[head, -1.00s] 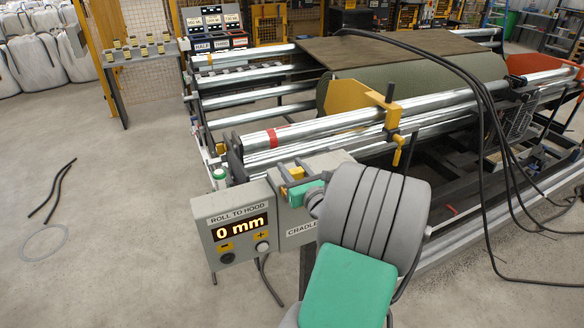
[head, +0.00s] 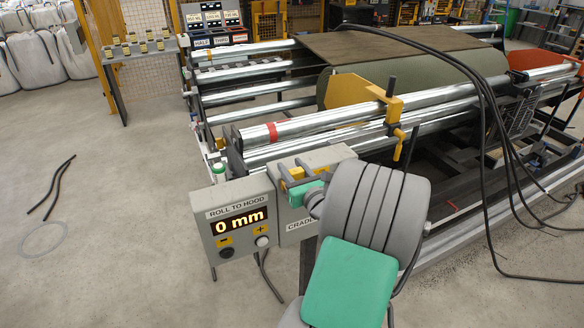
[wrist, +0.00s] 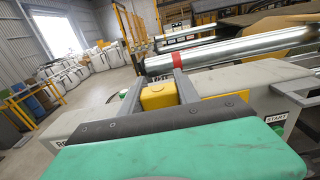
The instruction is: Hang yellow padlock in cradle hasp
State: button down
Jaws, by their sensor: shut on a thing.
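The yellow padlock (wrist: 158,96) is between the two grey fingers of my gripper (wrist: 158,76) in the wrist view. Its body faces the camera; its shackle is not visible. In the head view my gripper (head: 294,171) is shut on the padlock at the top of the grey cradle box (head: 298,232). A flat yellow part (wrist: 215,103) lies on this box, just right of the fingers; I cannot tell whether it is the hasp. Whether the padlock touches the box is unclear.
A steel roller with a red band (head: 273,132) runs behind. Black cables (head: 487,120) hang at the right. Small yellow items stand on a shelf (head: 126,58).

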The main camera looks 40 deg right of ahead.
aim_at(298, 177)
jog(key=c, duration=0.8)
grip_release()
jog(key=shift+f, duration=0.1)
jog(key=b+v, duration=0.1)
jog(key=v, duration=0.6)
jog(key=shift+s+b, duration=0.25)
jog(key=shift+b, duration=0.1)
jog(key=shift+s+a, duration=0.2)
